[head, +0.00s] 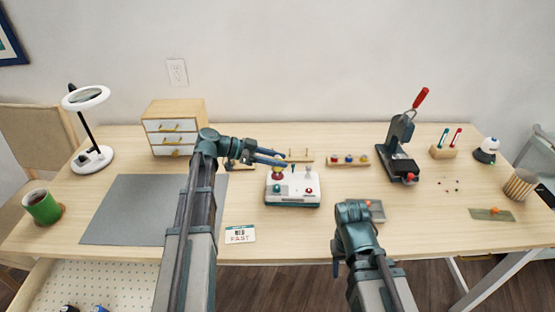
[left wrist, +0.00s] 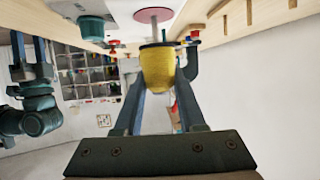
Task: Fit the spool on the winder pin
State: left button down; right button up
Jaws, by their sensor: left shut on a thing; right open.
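A yellow spool (left wrist: 157,68) with a dark rim is between the fingers of my left gripper (left wrist: 158,72) in the left wrist view. In the head view, my left gripper (head: 282,158) reaches from the left over the left part of the winder. The winder (head: 292,198) is a white box with a dark teal base band and coloured knobs. A pink disc on a thin shaft (left wrist: 154,16) shows beyond the spool; I cannot tell whether the spool touches it. My right gripper (left wrist: 29,52) is open and empty, apart from the winder; its fingers are hardly visible in the head view.
A small wooden drawer cabinet (head: 174,128) stands behind a grey mat (head: 130,210). A rack of small coloured spools (head: 349,160) and a press with a red handle (head: 399,150) stand right of the winder. A printed card (head: 240,234) lies near the front edge.

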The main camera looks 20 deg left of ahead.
pick_arm(q)
jog(key=shift+f+b, duration=1.45)
dwell(1.7)
jog(key=shift+c, duration=2.1)
grip_release()
jog(key=p+v, duration=0.5)
jog(key=v, duration=0.8)
jog(key=shift+a+r, duration=0.2)
jog(key=shift+a, duration=0.15)
jog(key=shift+s, duration=0.15)
